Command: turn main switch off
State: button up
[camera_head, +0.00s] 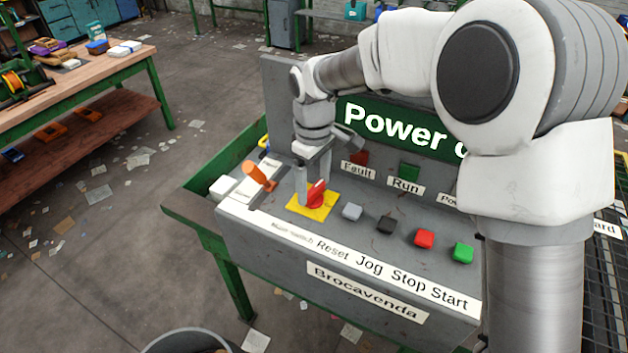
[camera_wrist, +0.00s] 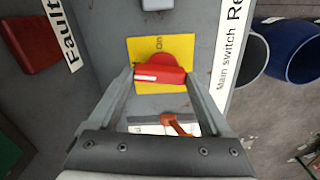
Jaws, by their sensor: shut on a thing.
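The main switch is a red rotary handle (camera_head: 316,194) on a yellow plate (camera_head: 311,209), at the left of the grey control panel's sloped face. In the wrist view the red handle (camera_wrist: 160,70) lies crosswise between my two fingers, on the yellow plate (camera_wrist: 170,48) with partly readable lettering. My gripper (camera_head: 312,193) is shut on the handle, one finger at each end of it. The "Main switch" label (camera_wrist: 228,62) is beside the plate in the wrist view.
An orange lever (camera_head: 260,177) stands left of the switch, close to my fingers. Grey, black, red (camera_head: 424,238) and green buttons (camera_head: 462,252) line the panel to the right. Fault (camera_head: 358,158) and Run lamps (camera_head: 409,171) sit behind. A workbench (camera_head: 90,70) stands at far left.

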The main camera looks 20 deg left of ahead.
aim_at(313, 188)
jog(key=shift+r+n, duration=0.1)
jog(key=shift+n, duration=0.7)
jog(key=shift+a, duration=0.1)
jog(key=o, duration=1.2)
jog(key=shift+c, duration=0.2)
notch_tip(313, 188, up, 17)
jog(key=shift+r+p, duration=0.2)
jog(key=shift+p, duration=0.1)
